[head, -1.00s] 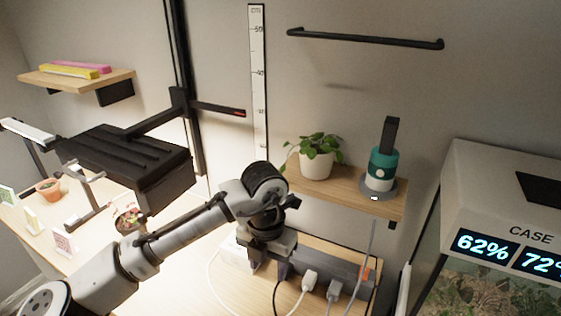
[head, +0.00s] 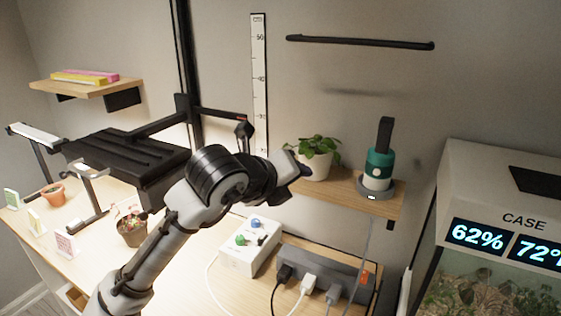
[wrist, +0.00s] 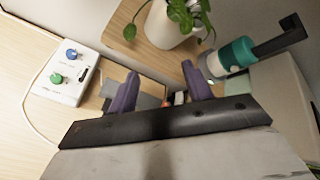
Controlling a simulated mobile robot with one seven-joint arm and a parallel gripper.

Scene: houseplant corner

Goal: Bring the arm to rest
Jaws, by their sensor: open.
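My arm reaches up from the bottom left in the head view, and my gripper (head: 300,168) is in front of the wall shelf, near the potted plant. In the wrist view my gripper (wrist: 157,90) shows two purple fingers spread apart with nothing between them. The fingers look clear of the shelf and the pot, though the exact gap is hard to tell.
A white pot with a leafy plant (head: 315,162) and a teal-and-white device (head: 378,168) on a grey base stand on the wooden shelf (head: 345,188). Below are a white control box (head: 240,262) and a power strip (head: 325,270). A case (head: 505,185) stands at right.

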